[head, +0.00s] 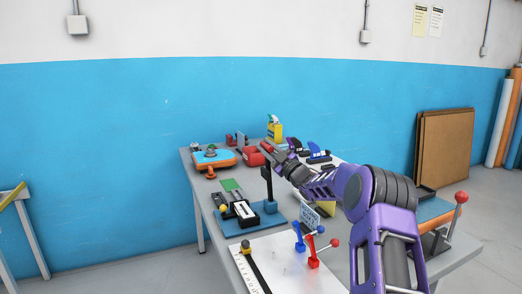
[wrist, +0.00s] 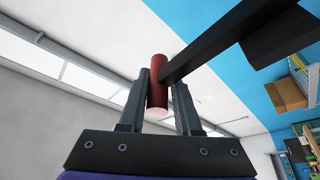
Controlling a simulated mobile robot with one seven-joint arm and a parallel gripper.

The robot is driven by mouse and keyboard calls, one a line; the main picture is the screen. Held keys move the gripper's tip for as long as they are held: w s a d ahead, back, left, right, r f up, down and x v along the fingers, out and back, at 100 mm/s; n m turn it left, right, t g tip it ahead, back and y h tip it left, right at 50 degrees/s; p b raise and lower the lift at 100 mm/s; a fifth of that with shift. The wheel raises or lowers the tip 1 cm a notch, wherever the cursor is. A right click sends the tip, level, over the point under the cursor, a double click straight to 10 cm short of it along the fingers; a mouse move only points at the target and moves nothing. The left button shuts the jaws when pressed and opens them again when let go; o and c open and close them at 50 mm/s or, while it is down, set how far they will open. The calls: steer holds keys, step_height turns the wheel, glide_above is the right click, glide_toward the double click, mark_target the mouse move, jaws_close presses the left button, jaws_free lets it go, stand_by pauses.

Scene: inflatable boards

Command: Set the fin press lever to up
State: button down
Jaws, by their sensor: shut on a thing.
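The fin press appears to be the blue-based device (head: 270,207) with a dark upright post (head: 267,185) near the table's middle. In the wrist view its lever is a dark bar (wrist: 215,50) with a red cylindrical grip (wrist: 158,92) at its end. The bar runs from the grip up to the right toward a dark block (wrist: 283,30). My gripper (wrist: 158,95) is shut on the red grip, one finger on each side. In the head view my gripper (head: 270,152) is above and behind the post; the lever's exact angle is hard to tell there.
The grey table (head: 205,195) is crowded. A black clamp-like tool lies on the blue plate. An orange board (head: 213,158), a red box (head: 252,157) and a yellow bottle (head: 275,129) stand behind.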

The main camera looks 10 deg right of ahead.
steer(key=shift+d, duration=0.4)
steer(key=c, duration=0.7)
jaws_free()
steer(key=shift+d+f, duration=0.1)
steer(key=shift+d, duration=0.05)
steer(key=shift+o, duration=0.2)
steer(key=shift+w, duration=0.1)
steer(key=shift+s+d+f, duration=0.1)
steer(key=shift+s+f, duration=0.1)
steer(key=shift+s, duration=0.35)
steer(key=v, duration=1.6)
steer(key=shift+s+f, duration=0.1)
steer(key=shift+f, duration=0.1)
